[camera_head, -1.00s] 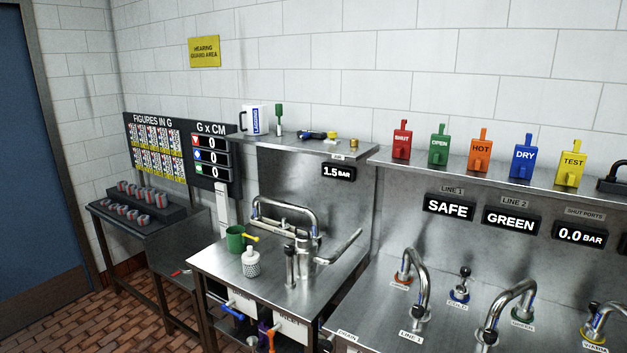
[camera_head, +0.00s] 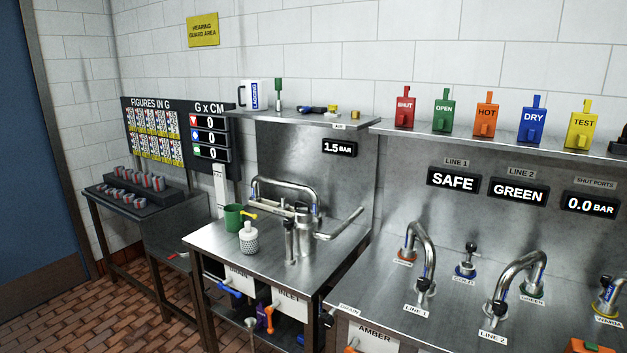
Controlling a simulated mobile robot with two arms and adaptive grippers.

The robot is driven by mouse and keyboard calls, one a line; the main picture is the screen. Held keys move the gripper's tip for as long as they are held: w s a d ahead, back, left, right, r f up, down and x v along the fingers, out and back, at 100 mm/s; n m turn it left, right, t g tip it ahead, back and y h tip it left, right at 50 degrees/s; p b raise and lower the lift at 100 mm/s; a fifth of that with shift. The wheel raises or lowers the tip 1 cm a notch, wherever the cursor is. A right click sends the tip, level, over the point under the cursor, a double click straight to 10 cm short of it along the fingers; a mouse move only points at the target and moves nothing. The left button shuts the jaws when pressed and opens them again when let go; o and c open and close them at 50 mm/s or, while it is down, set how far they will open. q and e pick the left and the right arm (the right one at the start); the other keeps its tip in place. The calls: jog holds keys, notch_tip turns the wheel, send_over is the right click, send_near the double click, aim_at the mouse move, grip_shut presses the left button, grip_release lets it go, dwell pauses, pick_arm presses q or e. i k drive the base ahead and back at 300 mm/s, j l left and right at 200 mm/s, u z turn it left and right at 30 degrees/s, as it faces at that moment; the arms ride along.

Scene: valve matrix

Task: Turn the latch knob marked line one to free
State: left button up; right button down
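A curved metal pipe (camera_head: 425,243) stands on the right steel bench, with a small dark knob (camera_head: 424,285) at its near end. A "LINE 1" label (camera_head: 416,311) lies on the bench just in front of this knob. I cannot make out any free or latched marking on it. Above, a display (camera_head: 453,180) under a "LINE 1" plate (camera_head: 457,162) reads SAFE. A similar pipe with a dark knob (camera_head: 495,309) stands to the right at a "LINE 2" label (camera_head: 492,338). Neither of my grippers is in view.
The left steel bench (camera_head: 215,243) carries a green mug (camera_head: 233,217), a white perforated container (camera_head: 249,238) and pipework. Colored tags, including a red SHUT tag (camera_head: 404,108), stand on the upper shelf. A black-knobbed lever (camera_head: 466,258) stands between the two pipes. Brick floor lies clear at lower left.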

aim_at(423, 283)
jog(key=i+l+z, duration=0.3)
jog(key=i+l, duration=0.4)
